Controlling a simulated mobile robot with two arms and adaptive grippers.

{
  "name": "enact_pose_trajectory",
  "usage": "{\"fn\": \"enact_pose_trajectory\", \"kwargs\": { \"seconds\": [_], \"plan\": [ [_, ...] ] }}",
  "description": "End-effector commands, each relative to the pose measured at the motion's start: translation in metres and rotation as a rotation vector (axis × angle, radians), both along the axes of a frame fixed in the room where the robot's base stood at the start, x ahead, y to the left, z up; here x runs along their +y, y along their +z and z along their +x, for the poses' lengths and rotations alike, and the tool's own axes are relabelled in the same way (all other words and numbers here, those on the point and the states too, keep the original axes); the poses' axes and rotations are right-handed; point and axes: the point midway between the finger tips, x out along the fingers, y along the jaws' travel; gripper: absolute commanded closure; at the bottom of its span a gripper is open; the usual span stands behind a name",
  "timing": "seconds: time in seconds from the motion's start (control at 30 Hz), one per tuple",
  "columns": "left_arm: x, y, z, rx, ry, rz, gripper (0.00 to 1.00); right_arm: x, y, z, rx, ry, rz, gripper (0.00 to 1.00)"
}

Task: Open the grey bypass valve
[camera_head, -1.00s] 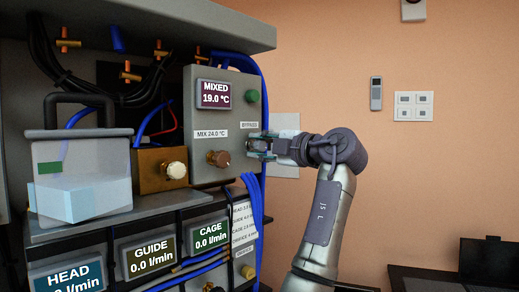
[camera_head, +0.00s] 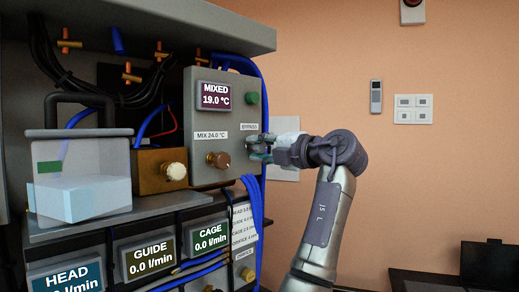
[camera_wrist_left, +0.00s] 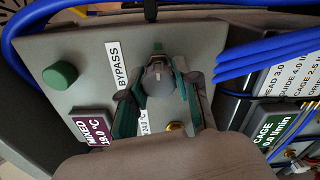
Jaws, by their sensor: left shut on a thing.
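The grey bypass valve is a round knob (camera_wrist_left: 158,80) on the grey panel, beside the BYPASS label (camera_wrist_left: 117,66). My left gripper (camera_wrist_left: 158,88) has its green-edged fingers on either side of the knob and is shut on it. In the head view my left gripper (camera_head: 259,148) reaches the right edge of the panel from the right, just below the BYPASS label (camera_head: 249,127). There its fingers mostly hide the knob. How far the valve is turned cannot be told. My right gripper is not in view.
A brown knob (camera_head: 218,159), a green button (camera_head: 252,98) and the MIXED display (camera_head: 215,96) share the panel. Blue hoses (camera_head: 254,205) run down its right edge. A clear tank (camera_head: 80,175) stands left. Free room lies right of my left arm.

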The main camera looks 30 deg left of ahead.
Motion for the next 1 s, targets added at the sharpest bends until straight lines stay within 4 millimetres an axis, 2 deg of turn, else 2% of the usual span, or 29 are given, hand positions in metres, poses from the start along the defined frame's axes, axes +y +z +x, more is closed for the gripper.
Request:
{"fn": "enact_pose_trajectory", "kwargs": {
  "seconds": [0.2, 0.23, 0.37, 0.67, 0.77, 0.87, 1.0],
  "plan": [
    [0.001, 0.001, 0.0, -0.002, 0.0, 0.001, 1.0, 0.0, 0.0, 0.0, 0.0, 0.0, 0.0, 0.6],
    [0.001, 0.001, 0.0, -0.002, 0.0, 0.001, 0.65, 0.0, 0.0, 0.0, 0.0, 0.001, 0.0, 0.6],
    [0.0, 0.001, 0.0, -0.002, 0.0, 0.0, 0.43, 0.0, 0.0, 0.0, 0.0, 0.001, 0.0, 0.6],
    [0.0, 0.0, 0.0, 0.0, 0.0, 0.0, 0.43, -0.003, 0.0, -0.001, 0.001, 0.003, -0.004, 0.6],
    [-0.006, 0.0, -0.001, 0.001, -0.001, -0.001, 0.43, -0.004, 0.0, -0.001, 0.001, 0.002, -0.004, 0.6],
    [-0.02, 0.0, -0.003, 0.001, -0.004, 0.0, 0.43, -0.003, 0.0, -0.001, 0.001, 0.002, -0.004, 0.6],
    [-0.049, 0.0, -0.008, 0.001, -0.003, 0.0, 0.43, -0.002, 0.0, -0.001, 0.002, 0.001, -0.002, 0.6]
  ]
}}
